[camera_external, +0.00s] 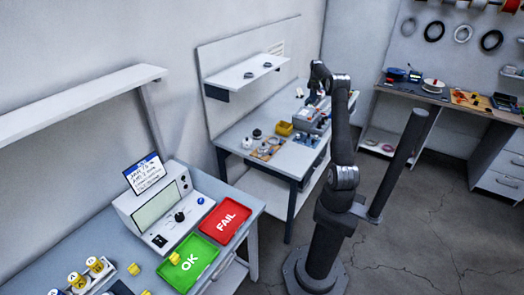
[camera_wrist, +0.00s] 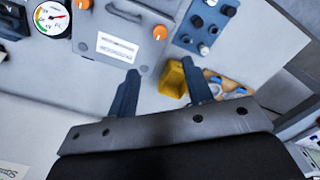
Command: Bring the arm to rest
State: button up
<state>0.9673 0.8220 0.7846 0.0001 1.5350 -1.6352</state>
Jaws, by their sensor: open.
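My arm stands on its base on the floor, upright and bent at the elbow. My gripper (camera_external: 314,92) reaches over the back workbench (camera_external: 276,172) in the external view. In the wrist view my gripper (camera_wrist: 165,98) shows two dark fingers spread apart, with nothing between them.
A tool bench (camera_external: 450,100) is at the right.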

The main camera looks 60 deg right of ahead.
notch_tip(320, 180, down, 15)
jog(key=shift+f, duration=0.1)
jog(key=shift+r+m, duration=0.25)
jog(key=shift+m, duration=0.45)
jog(key=m, duration=1.6)
jog(key=shift+a, duration=0.1)
